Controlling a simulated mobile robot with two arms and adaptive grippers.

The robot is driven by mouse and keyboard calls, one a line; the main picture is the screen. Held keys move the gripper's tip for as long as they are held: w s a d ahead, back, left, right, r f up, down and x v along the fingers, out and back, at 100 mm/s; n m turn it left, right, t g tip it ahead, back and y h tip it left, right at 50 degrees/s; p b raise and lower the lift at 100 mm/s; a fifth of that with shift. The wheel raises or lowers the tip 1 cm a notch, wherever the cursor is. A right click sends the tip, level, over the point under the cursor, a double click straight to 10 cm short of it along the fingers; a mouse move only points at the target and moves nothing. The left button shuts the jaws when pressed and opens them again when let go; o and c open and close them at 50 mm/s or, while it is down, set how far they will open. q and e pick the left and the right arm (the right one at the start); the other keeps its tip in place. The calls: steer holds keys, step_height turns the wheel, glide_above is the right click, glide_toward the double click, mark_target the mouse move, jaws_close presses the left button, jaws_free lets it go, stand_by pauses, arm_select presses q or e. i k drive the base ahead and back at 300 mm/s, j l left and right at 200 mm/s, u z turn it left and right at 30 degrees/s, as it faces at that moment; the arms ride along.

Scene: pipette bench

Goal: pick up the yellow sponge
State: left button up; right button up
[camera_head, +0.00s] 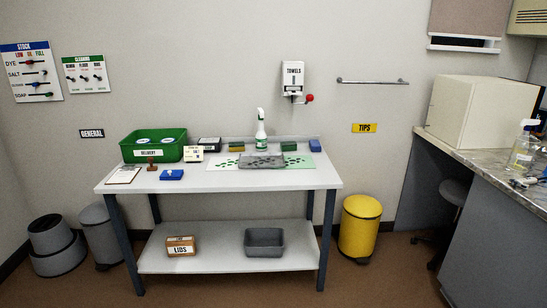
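A small yellow block (236,147), which looks like the yellow sponge, lies at the back of the white table (215,185), left of a spray bottle. Neither of my grippers shows in the head view, and nothing is seen touching the blocks.
A white and green spray bottle (261,132) stands upright between the blocks. A green bin (153,146), blue blocks (172,174) (314,145), a clipboard (123,175) and a grey tray (262,160) are also on the table. Its front edge is clear.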

mark_target(234, 146)
steer(key=i+l+u, duration=0.1)
steer(key=i, duration=1.1)
